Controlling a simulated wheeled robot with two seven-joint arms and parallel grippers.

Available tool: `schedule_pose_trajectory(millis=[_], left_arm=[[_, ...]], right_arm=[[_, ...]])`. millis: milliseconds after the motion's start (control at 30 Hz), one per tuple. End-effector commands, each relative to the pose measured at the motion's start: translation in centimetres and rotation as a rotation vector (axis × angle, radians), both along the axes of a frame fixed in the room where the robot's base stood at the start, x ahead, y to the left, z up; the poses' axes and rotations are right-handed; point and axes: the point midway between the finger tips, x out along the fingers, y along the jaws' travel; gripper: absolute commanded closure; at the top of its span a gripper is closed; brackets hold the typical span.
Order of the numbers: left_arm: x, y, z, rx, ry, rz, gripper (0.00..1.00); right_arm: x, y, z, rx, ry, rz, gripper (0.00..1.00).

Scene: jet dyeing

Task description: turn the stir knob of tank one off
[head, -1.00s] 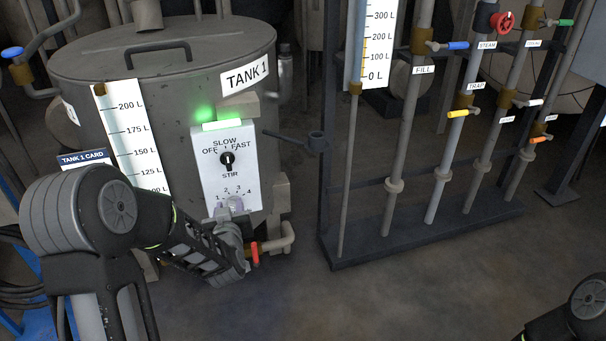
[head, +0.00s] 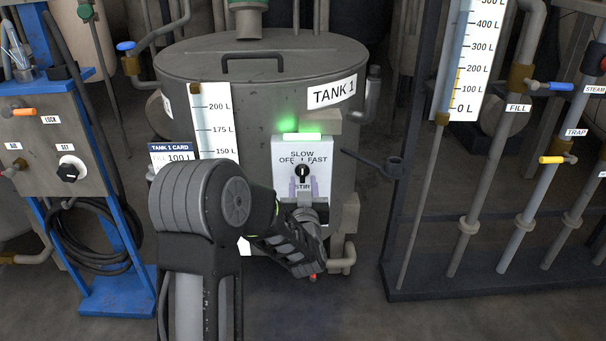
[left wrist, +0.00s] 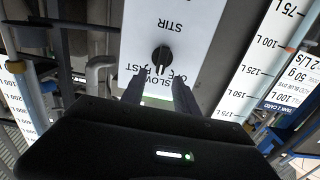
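Tank one (head: 185,75) is a grey lidded vessel with a white stir panel (head: 318,150) on its front. The black stir knob (head: 302,171) sits on that panel under the words OFF, SLOW and FAST; its mark appears to point up, toward SLOW. My left gripper (head: 302,186) is just below the knob, with its fingers apart. In the left wrist view the panel is upside down, and the knob (left wrist: 162,58) lies ahead of and between the open fingertips (left wrist: 158,88), apparently untouched. The gripper hides the lower panel. My right gripper is not in view.
A green lamp (head: 302,136) glows above the panel. A dark lever-like arm (head: 370,160) projects right of the tank. A pipe rack (head: 480,285) stands at right, and a blue-framed stand (head: 118,297) with a coiled hose at left. Floor between is clear.

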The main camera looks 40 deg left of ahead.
Motion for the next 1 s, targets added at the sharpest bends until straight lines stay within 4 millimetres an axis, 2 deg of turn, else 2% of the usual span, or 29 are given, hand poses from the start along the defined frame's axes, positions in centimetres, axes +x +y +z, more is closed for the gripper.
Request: schedule_pose_trajectory(millis=[300, 667, 1000], left_arm=[[3.7, 2.8, -0.1, 0.001, 0.001, 0.0, 0.64], [4.3, 3.3, -0.1, 0.0, 0.001, 0.0, 0.64], [4.3, 3.3, 0.0, -0.001, 0.001, 0.0, 0.9]], right_arm=[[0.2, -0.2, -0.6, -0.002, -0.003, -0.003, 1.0], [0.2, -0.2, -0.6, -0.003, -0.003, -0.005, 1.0], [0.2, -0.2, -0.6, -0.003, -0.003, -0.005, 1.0]])
